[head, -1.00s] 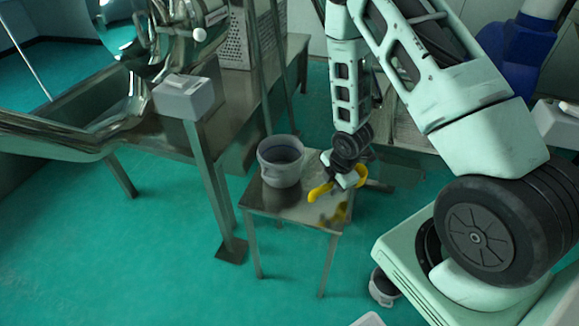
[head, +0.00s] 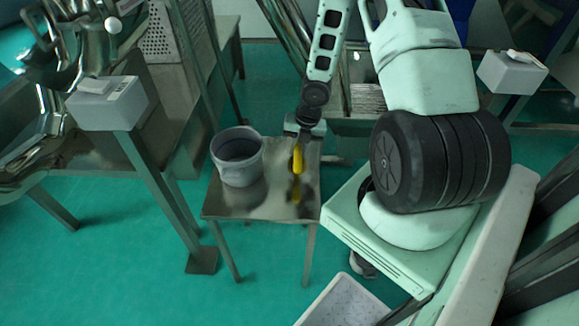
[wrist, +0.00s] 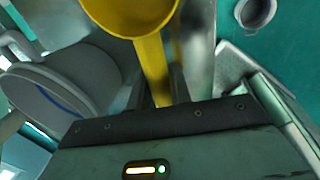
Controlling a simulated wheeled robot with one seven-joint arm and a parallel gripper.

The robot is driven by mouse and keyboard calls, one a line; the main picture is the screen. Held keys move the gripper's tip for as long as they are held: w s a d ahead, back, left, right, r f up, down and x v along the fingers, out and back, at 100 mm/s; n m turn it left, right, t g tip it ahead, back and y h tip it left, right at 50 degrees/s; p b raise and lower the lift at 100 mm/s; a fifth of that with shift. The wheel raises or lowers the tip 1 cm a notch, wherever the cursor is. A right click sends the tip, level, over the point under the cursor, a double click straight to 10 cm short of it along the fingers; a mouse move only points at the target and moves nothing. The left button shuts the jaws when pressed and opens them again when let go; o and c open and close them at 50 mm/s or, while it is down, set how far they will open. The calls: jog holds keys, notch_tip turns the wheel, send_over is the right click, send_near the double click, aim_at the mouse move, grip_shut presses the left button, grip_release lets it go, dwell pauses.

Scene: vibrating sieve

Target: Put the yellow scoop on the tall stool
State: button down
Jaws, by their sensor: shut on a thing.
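The yellow scoop (head: 298,160) is in my gripper (head: 306,127), over the right part of the metal stool's top (head: 235,205). Its dark reflection shows on the stool below it, with a gap, so it looks held a little above the surface. In the wrist view the scoop's round bowl (wrist: 130,12) is at the top and its handle (wrist: 152,68) runs down into my gripper (wrist: 160,103). The gripper is shut on the handle; the fingertips are mostly hidden.
A grey bucket (head: 238,158) stands on the stool's left part, close to the scoop, and fills the left of the wrist view (wrist: 70,85). A metal frame leg (head: 160,180) stands left of the stool. A smaller bucket (wrist: 256,12) is on the green floor.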

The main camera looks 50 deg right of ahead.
jog(key=shift+f+b, duration=0.8)
jog(key=shift+f, duration=1.8)
jog(key=shift+f, duration=0.2)
jog(key=c, duration=1.3)
grip_release()
jog(key=shift+r, duration=0.1)
jog(key=r+p, duration=0.2)
jog(key=r, duration=0.2)
jog(key=s+d+r+p, duration=0.1)
jog(key=r+p, duration=0.1)
jog(key=r, duration=0.2)
jog(key=r+p, duration=0.3)
jog(key=r, duration=0.1)
jog(key=shift+s+d, duration=0.25)
jog(key=shift+s, duration=0.05)
